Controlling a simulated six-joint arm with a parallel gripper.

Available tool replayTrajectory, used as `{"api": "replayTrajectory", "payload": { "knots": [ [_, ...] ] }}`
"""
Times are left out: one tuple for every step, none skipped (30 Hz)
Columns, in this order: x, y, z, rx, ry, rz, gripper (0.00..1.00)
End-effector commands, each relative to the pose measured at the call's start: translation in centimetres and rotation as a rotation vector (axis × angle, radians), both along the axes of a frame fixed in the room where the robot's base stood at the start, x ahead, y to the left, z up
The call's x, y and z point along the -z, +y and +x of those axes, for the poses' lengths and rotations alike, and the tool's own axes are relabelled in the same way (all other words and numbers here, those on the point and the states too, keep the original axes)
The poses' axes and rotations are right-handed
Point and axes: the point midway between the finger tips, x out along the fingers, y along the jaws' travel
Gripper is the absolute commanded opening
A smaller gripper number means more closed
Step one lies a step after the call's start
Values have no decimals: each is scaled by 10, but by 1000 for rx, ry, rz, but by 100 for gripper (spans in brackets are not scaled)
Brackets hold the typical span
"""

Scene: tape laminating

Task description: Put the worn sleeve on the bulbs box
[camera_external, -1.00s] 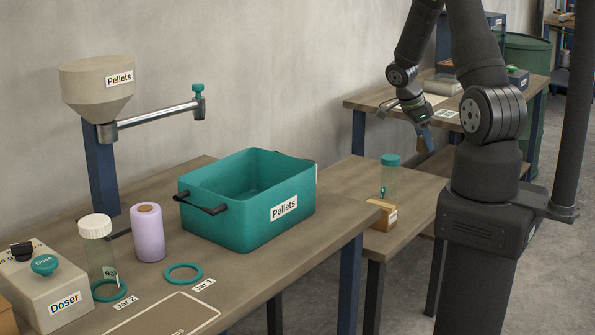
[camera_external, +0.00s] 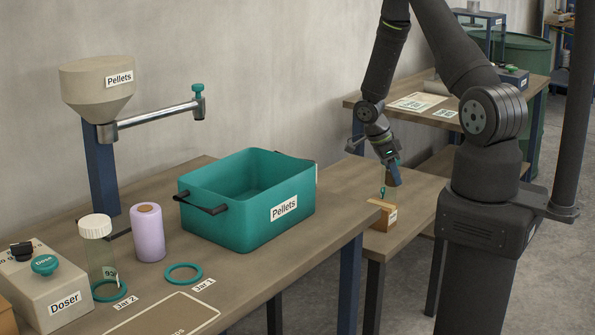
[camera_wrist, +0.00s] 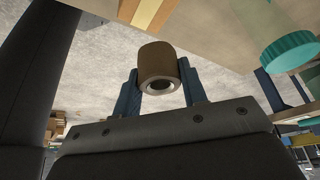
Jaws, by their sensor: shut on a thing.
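My gripper (camera_external: 394,178) is over the low table in the external view, pointing down. In the wrist view my gripper (camera_wrist: 160,85) is shut on a short brown hollow cylinder (camera_wrist: 158,60), which looks like the sleeve. Its open end shows a pale ring around a dark hole. The cylinder cannot be made out in the external view. No box with a readable bulbs label shows.
A wooden block (camera_external: 380,214) with a small unreadable label stands on the low table (camera_external: 345,183) below my gripper. A teal lid (camera_wrist: 290,51) shows at right in the wrist view. A teal pellets bin (camera_external: 245,212) is on the nearer table. Jar 2 (camera_external: 98,250) stands further left.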

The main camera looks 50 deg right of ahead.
Motion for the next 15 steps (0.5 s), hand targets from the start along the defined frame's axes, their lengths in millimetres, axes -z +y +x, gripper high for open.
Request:
{"api": "replayTrajectory", "payload": {
  "knots": [
    [6,5,9,-3,1,1,15],
    [9,8,12,-2,1,0,15],
    [12,10,17,-2,1,1,15],
    [14,11,20,-1,0,0,15],
    [15,12,22,0,-1,-1,15],
    [17,14,24,0,0,0,15],
    [18,14,25,0,0,0,15],
    [18,15,25,0,1,1,15],
    [20,15,26,0,1,1,15],
    [22,15,26,0,1,1,15],
    [24,15,26,0,1,1,15],
    [28,15,26,0,1,0,15],
    [31,15,25,1,2,1,15],
    [36,15,25,1,3,1,15],
    [41,15,25,1,2,1,15]
  ]
}}
